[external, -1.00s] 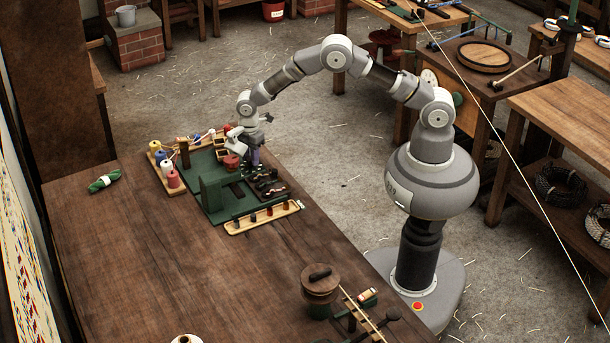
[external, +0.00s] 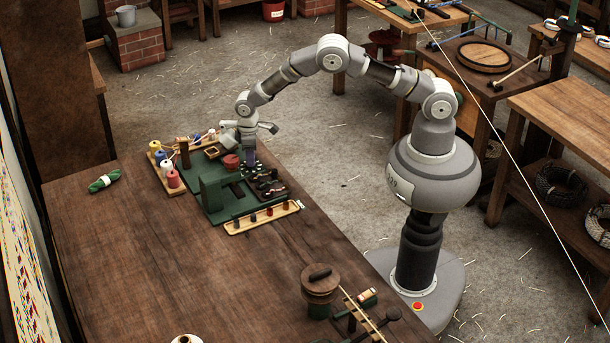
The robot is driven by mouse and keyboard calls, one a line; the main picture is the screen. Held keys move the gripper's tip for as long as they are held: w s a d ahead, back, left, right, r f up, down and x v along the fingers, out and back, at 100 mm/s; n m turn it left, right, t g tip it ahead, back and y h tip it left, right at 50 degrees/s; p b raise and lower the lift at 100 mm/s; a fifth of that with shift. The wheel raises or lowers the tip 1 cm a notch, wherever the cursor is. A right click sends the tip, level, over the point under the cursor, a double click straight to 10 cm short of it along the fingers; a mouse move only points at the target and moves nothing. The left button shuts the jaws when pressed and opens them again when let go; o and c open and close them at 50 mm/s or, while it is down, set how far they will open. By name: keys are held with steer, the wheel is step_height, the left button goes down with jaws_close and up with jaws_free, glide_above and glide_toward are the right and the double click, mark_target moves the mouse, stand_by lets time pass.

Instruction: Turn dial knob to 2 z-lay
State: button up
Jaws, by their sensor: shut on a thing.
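A green machine board (external: 222,209) lies on the far part of the brown workbench. My gripper (external: 250,168) points down at the board's right side, low over it. It is shut on the dial knob, which is mostly hidden by the fingers. The dial's markings and the knob's pointer are too small to read. A round red part (external: 231,161) sits just left of my gripper, and a green upright block (external: 211,192) stands nearer the camera.
A tray with several spools (external: 172,180) stands left of the board. A light wooden tray with pegs (external: 262,218) lies in front of it. Small dark parts (external: 270,187) lie close to my gripper. A green bundle (external: 104,181) lies at far left. The middle of the bench is clear.

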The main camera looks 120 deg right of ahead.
steer(key=m, duration=0.5)
steer(key=shift+p, duration=0.4)
stand_by(0.3)
steer(key=o, duration=1)
steer(key=shift+o, duration=0.2)
step_height(320, 180, up, 8)
steer(key=shift+w+f+p, duration=0.1)
steer(key=shift+p, duration=1)
